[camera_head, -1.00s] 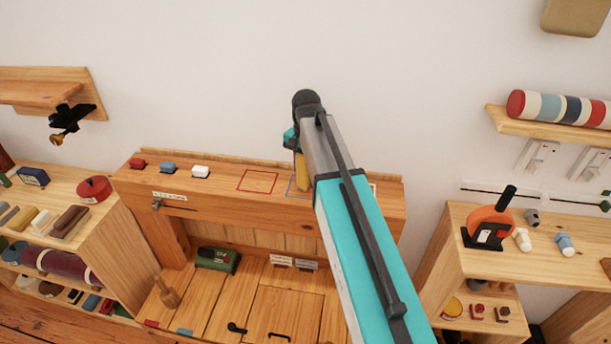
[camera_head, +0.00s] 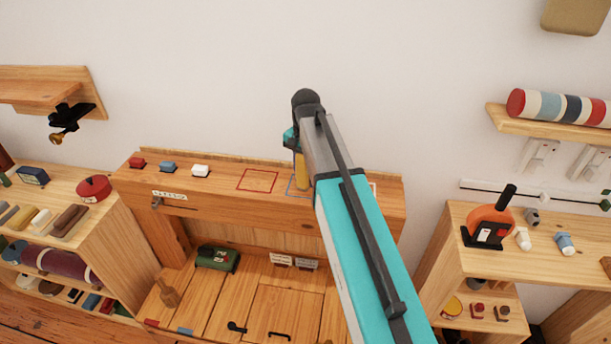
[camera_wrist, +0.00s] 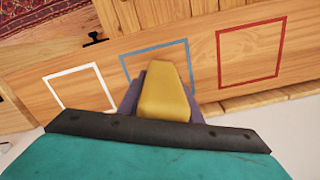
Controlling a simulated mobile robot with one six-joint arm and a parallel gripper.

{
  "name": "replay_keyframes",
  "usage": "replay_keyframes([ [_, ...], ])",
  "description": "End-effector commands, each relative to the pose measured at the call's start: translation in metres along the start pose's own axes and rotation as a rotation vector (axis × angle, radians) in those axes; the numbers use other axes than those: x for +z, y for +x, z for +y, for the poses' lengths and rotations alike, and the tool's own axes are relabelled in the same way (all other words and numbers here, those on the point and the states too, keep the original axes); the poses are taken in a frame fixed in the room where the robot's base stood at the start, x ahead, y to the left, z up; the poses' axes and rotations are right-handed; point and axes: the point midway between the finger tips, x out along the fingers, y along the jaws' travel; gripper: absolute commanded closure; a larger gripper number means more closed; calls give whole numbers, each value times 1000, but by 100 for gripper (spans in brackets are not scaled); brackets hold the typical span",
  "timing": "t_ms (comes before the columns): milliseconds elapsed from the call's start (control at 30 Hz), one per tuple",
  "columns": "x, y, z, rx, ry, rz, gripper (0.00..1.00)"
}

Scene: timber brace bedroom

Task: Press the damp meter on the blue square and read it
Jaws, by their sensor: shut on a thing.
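My gripper (camera_wrist: 163,100) is shut on a yellow block-shaped tool, which I take to be the damp meter (camera_wrist: 165,92). In the head view the meter (camera_head: 302,173) points down at the bench ledge, partly hidden by my arm. The blue square (camera_wrist: 154,47) is an outline on the wood, and the meter covers part of it in the wrist view. The square's left edge shows in the head view (camera_head: 290,185). I cannot tell whether the meter's tip touches the wood. No reading is visible.
A red square (camera_head: 257,181) lies beside the blue one, and a white square (camera_wrist: 80,87) on its other side. Red, blue and white blocks (camera_head: 168,167) sit on the ledge's left. The wall (camera_head: 220,80) rises behind. An orange tool (camera_head: 490,225) stands on the right cabinet.

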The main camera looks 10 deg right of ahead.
Motion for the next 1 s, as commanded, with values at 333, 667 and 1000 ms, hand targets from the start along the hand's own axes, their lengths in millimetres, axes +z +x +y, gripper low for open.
replay_keyframes([
  [333, 0, 3, 0, 0, 0, 0, 95],
  [667, 0, 5, 0, 0, 0, 0, 95],
  [1000, 0, 8, 0, 0, 0, 0, 95],
])
